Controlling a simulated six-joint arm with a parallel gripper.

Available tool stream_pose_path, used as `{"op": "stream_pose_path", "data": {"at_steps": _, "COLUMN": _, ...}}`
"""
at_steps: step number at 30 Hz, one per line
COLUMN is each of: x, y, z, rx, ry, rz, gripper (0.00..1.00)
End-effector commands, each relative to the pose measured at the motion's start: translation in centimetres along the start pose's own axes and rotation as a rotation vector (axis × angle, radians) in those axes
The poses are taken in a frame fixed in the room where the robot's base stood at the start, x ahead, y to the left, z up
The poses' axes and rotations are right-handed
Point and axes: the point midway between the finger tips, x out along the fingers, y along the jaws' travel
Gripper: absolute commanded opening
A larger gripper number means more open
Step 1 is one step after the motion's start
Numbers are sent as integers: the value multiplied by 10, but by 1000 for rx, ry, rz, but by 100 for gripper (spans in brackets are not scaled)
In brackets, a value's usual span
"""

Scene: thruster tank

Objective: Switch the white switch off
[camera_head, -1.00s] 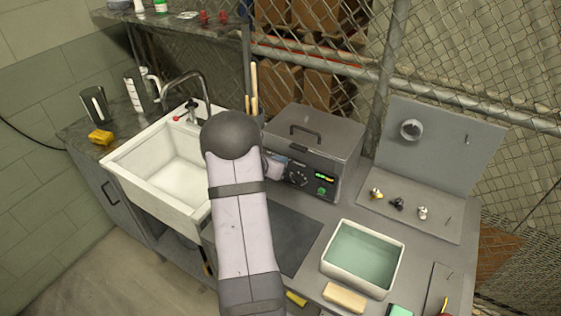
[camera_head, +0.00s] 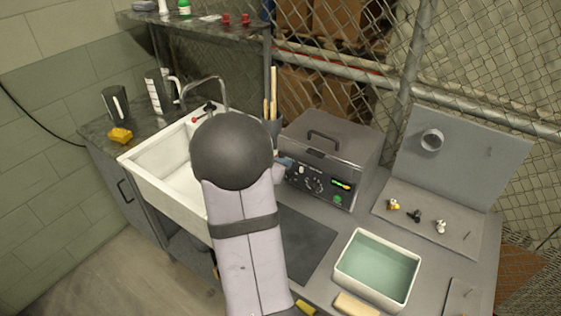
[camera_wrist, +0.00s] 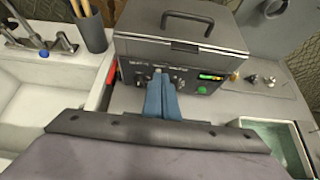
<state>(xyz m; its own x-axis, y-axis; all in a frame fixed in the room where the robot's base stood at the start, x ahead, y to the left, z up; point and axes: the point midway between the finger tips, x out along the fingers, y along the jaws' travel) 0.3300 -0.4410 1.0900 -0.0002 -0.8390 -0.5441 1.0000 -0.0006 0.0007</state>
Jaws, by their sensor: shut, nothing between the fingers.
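The grey metal box (camera_head: 335,140) with a handled lid stands on the counter, and its front panel (camera_head: 325,186) carries knobs, a lit display and a green button. A small white piece, seemingly the white switch (camera_head: 301,169), shows on the panel's left part; its position on or off is too small to tell. My gripper (camera_head: 286,164) is just in front of the panel's left side, partly hidden by my arm. In the wrist view its blue fingers (camera_wrist: 163,80) are shut and empty, pointing at the panel and covering part of it. I cannot tell whether they touch it.
A white sink (camera_head: 150,172) with a tap is on the left. A tub of greenish liquid (camera_head: 378,268) stands at the front right. A grey stand (camera_head: 455,165) with small fittings is on the right. A dark mat (camera_head: 305,245) lies before the box.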

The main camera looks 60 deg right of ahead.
Motion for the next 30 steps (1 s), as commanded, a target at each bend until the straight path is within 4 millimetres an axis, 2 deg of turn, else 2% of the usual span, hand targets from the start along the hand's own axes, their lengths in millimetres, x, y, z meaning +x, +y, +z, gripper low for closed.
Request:
{"op": "stream_pose_path", "data": {"at_steps": 3, "x": -14, "y": 0, "z": 7, "rx": 1, "ry": -2, "rz": 2, "gripper": 0}}
{"op": "stream_pose_path", "data": {"at_steps": 9, "x": -25, "y": 0, "z": 11, "rx": -1, "ry": 1, "rz": 1, "gripper": 0}}
{"op": "stream_pose_path", "data": {"at_steps": 25, "x": -27, "y": 0, "z": 12, "rx": -1, "ry": 1, "rz": 0, "gripper": 0}}
{"op": "stream_pose_path", "data": {"at_steps": 30, "x": -27, "y": 0, "z": 12, "rx": 58, "ry": 1, "rz": 0, "gripper": 0}}
